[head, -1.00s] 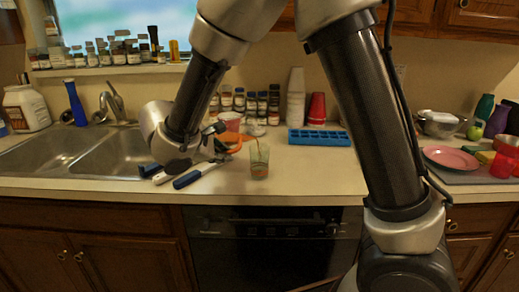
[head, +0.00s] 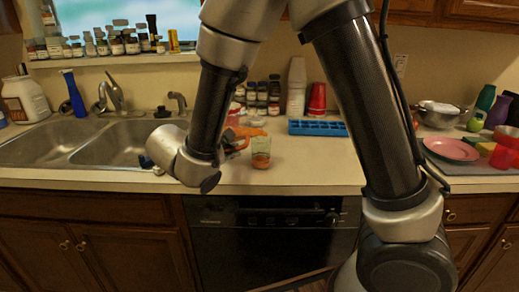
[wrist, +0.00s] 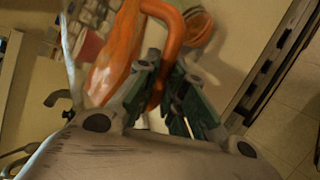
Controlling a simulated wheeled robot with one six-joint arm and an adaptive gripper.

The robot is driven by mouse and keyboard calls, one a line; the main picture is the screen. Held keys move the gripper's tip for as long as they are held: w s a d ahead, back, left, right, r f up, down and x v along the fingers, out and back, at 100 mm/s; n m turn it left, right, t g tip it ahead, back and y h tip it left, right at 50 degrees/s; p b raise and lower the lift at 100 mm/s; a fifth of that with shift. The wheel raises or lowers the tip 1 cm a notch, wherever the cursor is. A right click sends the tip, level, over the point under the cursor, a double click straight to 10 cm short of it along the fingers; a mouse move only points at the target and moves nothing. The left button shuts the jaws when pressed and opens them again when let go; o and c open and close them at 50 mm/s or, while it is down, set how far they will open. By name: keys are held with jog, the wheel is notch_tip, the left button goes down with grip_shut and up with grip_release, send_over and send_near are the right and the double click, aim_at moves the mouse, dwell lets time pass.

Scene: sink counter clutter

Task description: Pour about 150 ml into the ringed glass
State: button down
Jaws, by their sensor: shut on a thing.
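My gripper (wrist: 168,100) is shut on the handle of an orange jug (wrist: 112,55). In the head view the jug (head: 248,131) is tilted, held just above and left of the glass. The glass (head: 261,154) stands upright near the counter's front edge, with orange liquid in its lower part. I cannot make out its ring or any scale. What seems to be its round mouth shows in the wrist view (wrist: 198,26). I cannot make out a stream now.
A blue ice tray (head: 317,128) lies behind and right of the glass. Spice jars (head: 262,92) and red cups (head: 317,99) stand at the back wall. The double sink (head: 90,143) is at left, a pink plate (head: 450,149) at right. The counter right of the glass is clear.

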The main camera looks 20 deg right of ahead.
jog(key=shift+a+f+p, duration=0.1)
jog(key=shift+p, duration=0.35)
jog(key=shift+w+a+y, duration=0.45)
jog(key=shift+a+y, duration=0.15)
jog(key=shift+a, duration=0.2)
jog(key=shift+w+a+m, duration=0.15)
jog(key=shift+m, duration=0.15)
jog(key=shift+d, duration=0.2)
jog(key=shift+w+m, duration=0.15)
jog(key=shift+m, duration=0.15)
jog(key=shift+w+g+y, duration=0.15)
jog(key=shift+g+y, duration=0.15)
jog(key=shift+g, duration=0.2)
